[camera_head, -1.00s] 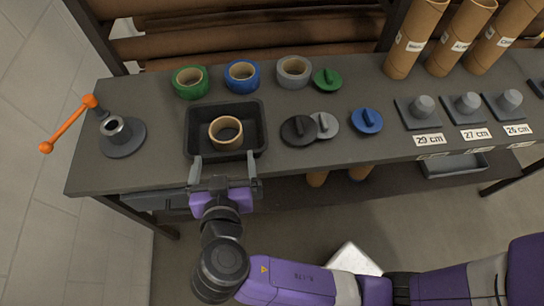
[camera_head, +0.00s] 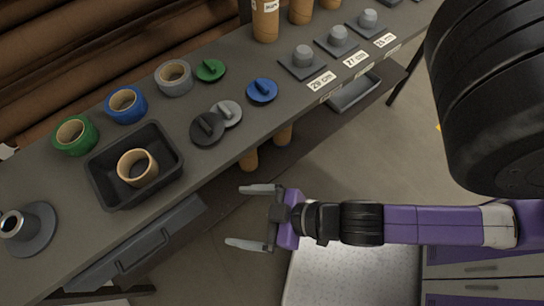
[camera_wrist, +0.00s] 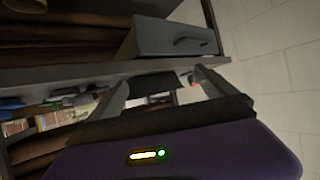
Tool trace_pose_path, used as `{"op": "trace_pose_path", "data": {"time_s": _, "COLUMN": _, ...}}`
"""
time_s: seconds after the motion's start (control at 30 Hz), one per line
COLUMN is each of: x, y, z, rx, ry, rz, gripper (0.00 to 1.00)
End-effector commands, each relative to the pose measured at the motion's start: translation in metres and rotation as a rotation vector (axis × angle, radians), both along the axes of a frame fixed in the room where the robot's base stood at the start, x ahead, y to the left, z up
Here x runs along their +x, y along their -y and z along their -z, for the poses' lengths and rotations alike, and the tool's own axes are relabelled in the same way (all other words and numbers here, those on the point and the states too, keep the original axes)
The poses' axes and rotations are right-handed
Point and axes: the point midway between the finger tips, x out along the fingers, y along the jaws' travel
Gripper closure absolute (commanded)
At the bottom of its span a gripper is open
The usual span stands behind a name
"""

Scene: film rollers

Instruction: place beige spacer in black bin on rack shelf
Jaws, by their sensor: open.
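The beige spacer (camera_head: 138,168), a short ring, stands inside the black bin (camera_head: 172,143) on the grey bench top. My gripper (camera_head: 250,217) is open and empty in the head view, out in front of the bench and to the right of the bin, clear of both. Its two fingers (camera_wrist: 160,92) also show spread apart in the wrist view, with nothing between them. The spacer does not show in the wrist view.
A grey drawer (camera_head: 138,245) sits under the bench. Floor in front of the bench is open.

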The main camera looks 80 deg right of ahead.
Motion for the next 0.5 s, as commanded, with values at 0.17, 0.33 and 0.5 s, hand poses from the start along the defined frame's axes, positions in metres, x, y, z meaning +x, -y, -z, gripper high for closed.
{"op": "trace_pose_path", "data": {"time_s": 0.17, "x": -0.042, "y": 0.018, "z": -0.050, "rx": 0.009, "ry": 0.110, "rz": 0.022, "gripper": 0.05}}
{"op": "trace_pose_path", "data": {"time_s": 0.33, "x": -0.060, "y": 0.032, "z": -0.086, "rx": -0.005, "ry": 0.190, "rz": 0.057, "gripper": 0.05}}
{"op": "trace_pose_path", "data": {"time_s": 0.5, "x": -0.064, "y": 0.037, "z": -0.096, "rx": -0.012, "ry": 0.214, "rz": 0.071, "gripper": 0.05}}
